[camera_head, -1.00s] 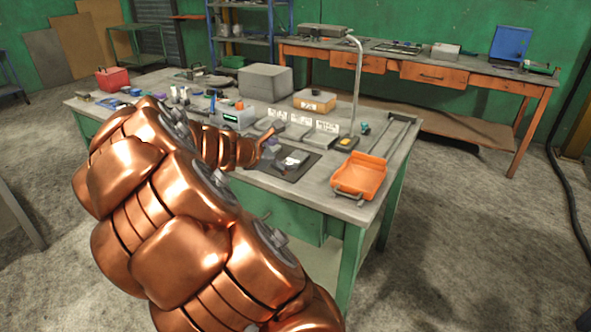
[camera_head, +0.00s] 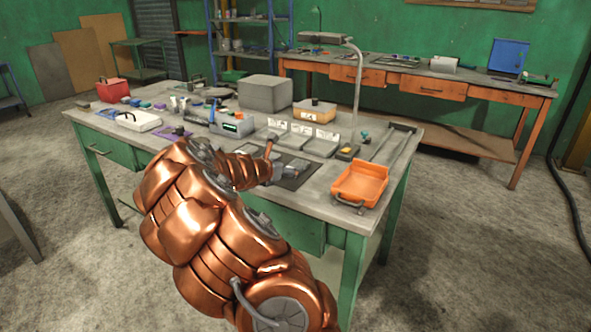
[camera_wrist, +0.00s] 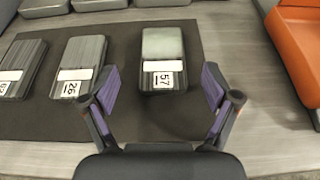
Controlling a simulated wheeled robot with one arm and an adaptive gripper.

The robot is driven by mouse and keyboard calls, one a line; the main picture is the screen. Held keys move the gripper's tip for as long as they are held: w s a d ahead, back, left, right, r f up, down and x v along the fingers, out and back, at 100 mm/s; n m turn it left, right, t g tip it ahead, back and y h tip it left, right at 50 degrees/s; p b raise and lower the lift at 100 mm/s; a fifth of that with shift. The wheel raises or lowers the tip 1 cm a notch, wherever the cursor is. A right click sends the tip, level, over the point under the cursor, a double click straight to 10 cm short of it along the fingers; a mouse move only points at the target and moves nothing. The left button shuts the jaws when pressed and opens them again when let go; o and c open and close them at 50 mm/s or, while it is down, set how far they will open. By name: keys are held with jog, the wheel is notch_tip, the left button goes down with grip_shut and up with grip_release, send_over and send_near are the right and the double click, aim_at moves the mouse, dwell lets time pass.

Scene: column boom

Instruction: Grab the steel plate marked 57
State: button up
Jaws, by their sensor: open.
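The steel plate marked 57 (camera_wrist: 163,45) lies flat on a dark mat (camera_wrist: 213,48) in the wrist view, its label towards me. My gripper (camera_wrist: 160,90) is open and empty, with its purple-padded fingers spread to the left and right below the plate in the picture. In the head view my gripper (camera_head: 273,172) hangs over the mat (camera_head: 310,168), where my arm partly hides the plates.
An orange tray (camera_head: 360,184) stands right of the mat and shows in the wrist view (camera_wrist: 300,45). A lamp post (camera_head: 358,85) rises behind. Left of the mat, the bench (camera_head: 400,160) is crowded.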

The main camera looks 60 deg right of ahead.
aim_at(296, 166)
jog(key=shift+x, duration=2.05)
jog(key=shift+s+a+f, duration=0.1)
jog(key=shift+s, duration=0.05)
grip_shut()
